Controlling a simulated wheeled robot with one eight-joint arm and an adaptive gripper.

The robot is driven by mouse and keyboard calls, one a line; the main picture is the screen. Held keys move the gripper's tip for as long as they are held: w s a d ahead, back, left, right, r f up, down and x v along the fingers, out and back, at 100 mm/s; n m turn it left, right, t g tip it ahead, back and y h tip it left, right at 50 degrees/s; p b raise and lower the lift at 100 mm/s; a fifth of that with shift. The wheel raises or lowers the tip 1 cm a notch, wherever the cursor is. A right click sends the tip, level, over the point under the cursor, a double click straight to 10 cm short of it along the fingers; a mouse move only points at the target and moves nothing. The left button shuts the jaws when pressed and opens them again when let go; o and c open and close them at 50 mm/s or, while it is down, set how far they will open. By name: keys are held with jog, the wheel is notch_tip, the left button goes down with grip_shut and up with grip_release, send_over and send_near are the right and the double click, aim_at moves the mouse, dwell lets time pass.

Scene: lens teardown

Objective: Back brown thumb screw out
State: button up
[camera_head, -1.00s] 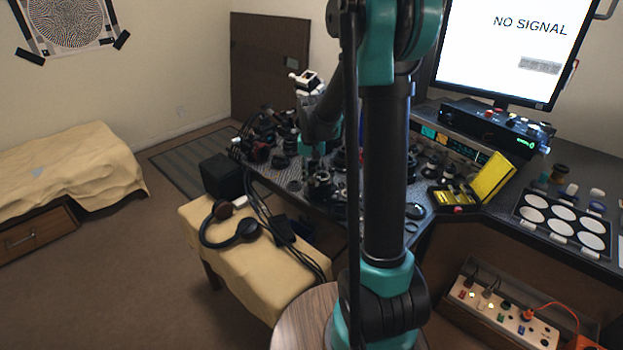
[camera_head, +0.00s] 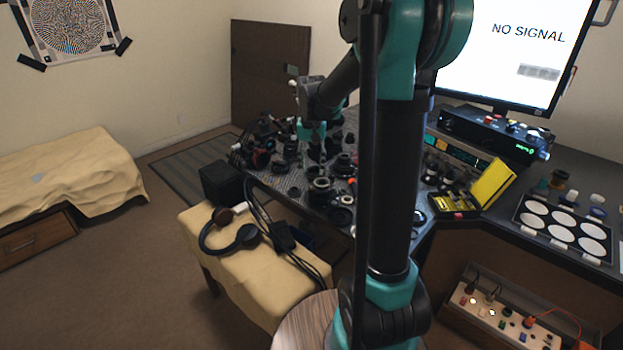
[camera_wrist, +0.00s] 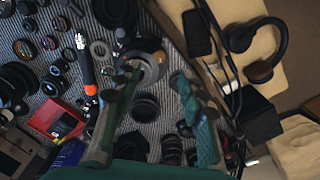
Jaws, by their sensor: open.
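My gripper (camera_wrist: 155,80) is open and empty, its two fingers pointing down over the dark ribbed mat in the wrist view. In the head view my gripper (camera_head: 312,142) hangs over the left part of the cluttered desk. A dark ring (camera_wrist: 146,106) shows between the fingers. I cannot pick out the brown thumb screw with certainty; it is too small or hidden.
A screwdriver-like tool with an orange band (camera_wrist: 86,68) and a red box (camera_wrist: 56,120) lie left of my gripper. Several lens parts crowd the mat. Cables (camera_wrist: 228,70) and headphones (camera_wrist: 262,50) lie to the right, beyond the desk edge. A yellow-lidded case (camera_head: 487,190) stands farther right.

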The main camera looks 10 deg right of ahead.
jog(key=shift+r, duration=2.25)
notch_tip(320, 180, up, 5)
jog(key=m, duration=1.4)
send_over(310, 189)
notch_tip(310, 189, down, 17)
jog(key=shift+d+f, duration=0.1)
jog(key=shift+c, duration=0.2)
grip_shut()
